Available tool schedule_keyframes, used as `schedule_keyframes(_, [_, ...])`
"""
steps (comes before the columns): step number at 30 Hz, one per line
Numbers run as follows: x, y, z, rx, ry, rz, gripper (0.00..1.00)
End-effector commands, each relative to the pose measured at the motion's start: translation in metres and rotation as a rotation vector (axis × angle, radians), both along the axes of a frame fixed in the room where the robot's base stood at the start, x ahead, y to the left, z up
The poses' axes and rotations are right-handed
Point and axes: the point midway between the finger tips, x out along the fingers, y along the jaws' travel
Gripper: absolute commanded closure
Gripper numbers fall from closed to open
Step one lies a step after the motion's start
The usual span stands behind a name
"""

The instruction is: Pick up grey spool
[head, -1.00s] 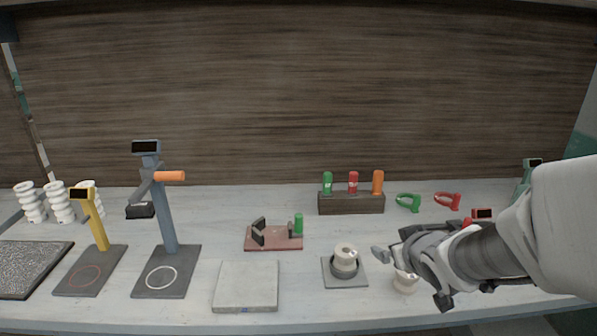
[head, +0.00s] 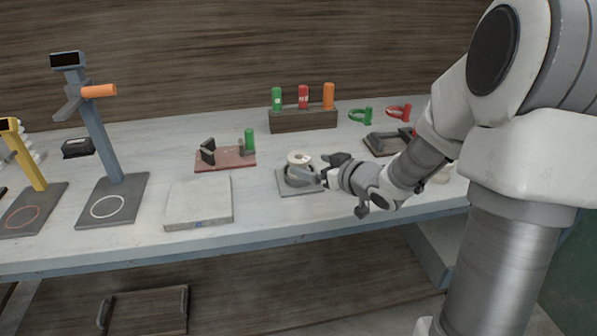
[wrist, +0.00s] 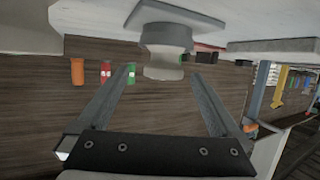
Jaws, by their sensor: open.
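A pale grey spool (head: 299,159) sits upright in a darker grey round holder (head: 298,176) on a square grey plate (head: 286,190) near the middle of the bench. My gripper (head: 323,168) is just right of it at about its height, with the fingers pointing left toward it. In the wrist view, which is upside down, the spool (wrist: 163,72) shows between the tips of the two spread fingers (wrist: 161,80). The gripper is open and holds nothing. I cannot tell whether a finger touches the spool.
A pale slab (head: 198,203) and a red-brown stand (head: 225,157) lie left of the plate. A rack (head: 304,119) with green, red and orange handles stands behind. A blue-grey post stand (head: 103,137) rises farther left. A dark tray (head: 384,143) is behind my arm.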

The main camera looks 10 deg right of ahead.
Motion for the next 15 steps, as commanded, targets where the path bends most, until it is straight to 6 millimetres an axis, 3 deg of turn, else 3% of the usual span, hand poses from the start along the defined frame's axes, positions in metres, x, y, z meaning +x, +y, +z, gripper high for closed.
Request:
schedule_keyframes(3, [0.019, 0.009, -0.01, 0.001, 0.0, 0.002, 0.0])
schedule_keyframes(15, [0.051, 0.028, -0.022, 0.0, 0.0, 0.002, 0.0])
